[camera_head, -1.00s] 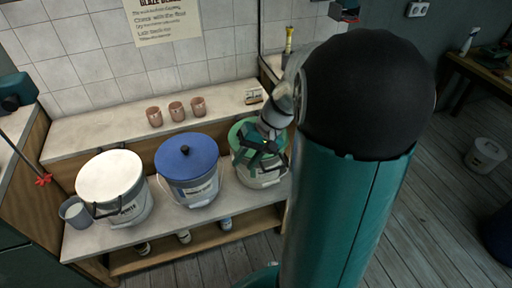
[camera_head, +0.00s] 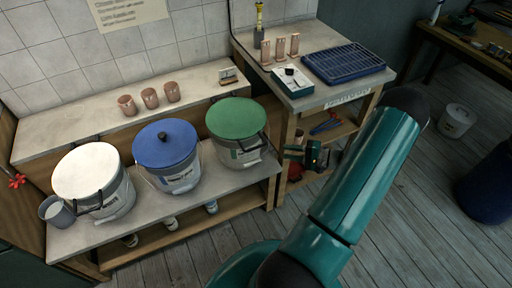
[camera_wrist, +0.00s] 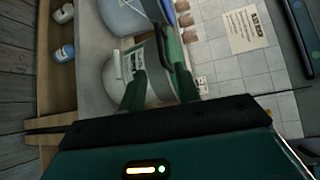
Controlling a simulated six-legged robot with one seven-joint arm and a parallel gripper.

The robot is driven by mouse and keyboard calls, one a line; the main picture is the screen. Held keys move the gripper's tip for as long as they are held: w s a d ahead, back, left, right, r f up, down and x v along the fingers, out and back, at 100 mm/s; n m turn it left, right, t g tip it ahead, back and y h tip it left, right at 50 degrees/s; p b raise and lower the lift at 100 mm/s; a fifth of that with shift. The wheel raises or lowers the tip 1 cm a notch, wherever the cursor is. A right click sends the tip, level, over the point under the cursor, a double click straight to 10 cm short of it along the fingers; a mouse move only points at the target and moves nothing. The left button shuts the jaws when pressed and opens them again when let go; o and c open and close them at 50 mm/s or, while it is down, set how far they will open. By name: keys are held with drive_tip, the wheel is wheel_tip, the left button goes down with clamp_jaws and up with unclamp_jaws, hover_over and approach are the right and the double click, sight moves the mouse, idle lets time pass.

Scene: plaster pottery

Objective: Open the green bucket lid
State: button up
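The green lid (camera_head: 236,117) lies flat on the grey-white bucket (camera_head: 240,155) at the right end of the bench. A dark handle (camera_head: 263,147) shows at the lid's right front side. My gripper (camera_head: 292,153) is just right of this bucket, its fingers pointing towards it and apart from it. In the wrist view, which is turned sideways, the two green fingers of my gripper (camera_wrist: 160,82) are spread. The bucket (camera_wrist: 112,72) and the dark handle (camera_wrist: 163,35) appear beyond them. Nothing is seen held; the fingers partly hide the bucket.
A blue-lidded bucket (camera_head: 165,147) and a white-lidded bucket (camera_head: 90,180) stand to the left, with a grey cup (camera_head: 56,211). Copper cups (camera_head: 149,98) stand on the ledge behind. A side table with a blue tray (camera_head: 343,64) is behind my gripper. The floor in front is open.

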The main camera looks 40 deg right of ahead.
sight(256, 147)
drive_tip(key=x, duration=1.3)
drive_tip(key=shift+w+a, duration=0.2)
drive_tip(key=shift+w, duration=0.05)
clamp_jaws()
